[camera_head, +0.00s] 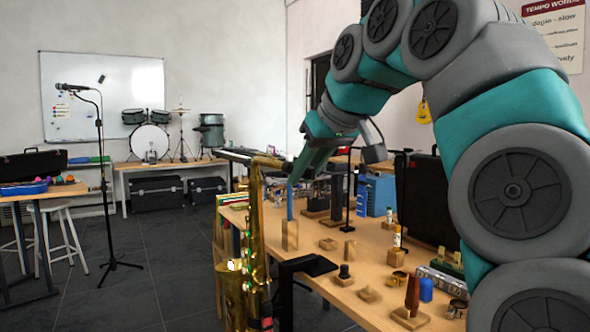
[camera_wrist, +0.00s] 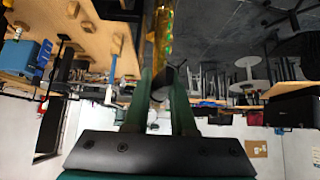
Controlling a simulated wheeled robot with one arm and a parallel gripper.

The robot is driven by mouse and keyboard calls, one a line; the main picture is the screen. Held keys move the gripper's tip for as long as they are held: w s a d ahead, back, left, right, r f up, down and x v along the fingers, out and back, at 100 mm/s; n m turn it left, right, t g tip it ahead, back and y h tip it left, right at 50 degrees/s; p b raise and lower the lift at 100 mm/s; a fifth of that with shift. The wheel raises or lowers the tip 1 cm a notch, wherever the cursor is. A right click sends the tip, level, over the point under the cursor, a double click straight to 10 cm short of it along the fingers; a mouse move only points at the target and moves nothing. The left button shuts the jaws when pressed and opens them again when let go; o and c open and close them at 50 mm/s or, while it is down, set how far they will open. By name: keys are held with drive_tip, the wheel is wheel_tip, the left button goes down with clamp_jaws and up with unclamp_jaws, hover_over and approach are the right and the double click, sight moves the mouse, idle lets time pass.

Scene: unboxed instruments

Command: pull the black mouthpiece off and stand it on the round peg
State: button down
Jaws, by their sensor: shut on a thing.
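The gold saxophone (camera_head: 252,235) stands upright at the left of the table, its neck pointing right towards my gripper (camera_head: 297,172). In the wrist view my gripper (camera_wrist: 160,92) has its two green fingers shut on the small black mouthpiece (camera_wrist: 166,78). The gold saxophone (camera_wrist: 163,35) lies straight beyond it, and I cannot tell whether the two touch. In the head view the mouthpiece is hidden by the fingers. Several small wooden stands are on the table, among them a low one (camera_head: 369,294) with a short stub; which is the round peg is unclear.
The wooden table (camera_head: 385,262) holds a wooden block (camera_head: 290,235) with a blue rod, a stand with a black piece (camera_head: 344,272), a brown cone (camera_head: 412,295) on a base and a blue cylinder (camera_head: 426,289). A black case (camera_head: 430,200) stands behind. Open floor lies left.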

drive_tip(key=shift+s+d, duration=0.4)
drive_tip(key=shift+s, duration=0.35)
idle(0.7)
drive_tip(key=shift+s+d+b, duration=0.25)
drive_tip(key=shift+s+d, duration=0.35)
drive_tip(key=shift+s, duration=0.25)
drive_tip(key=shift+s+d+b, duration=0.25)
drive_tip(key=shift+s+d, duration=0.3)
drive_tip(key=shift+s, duration=0.3)
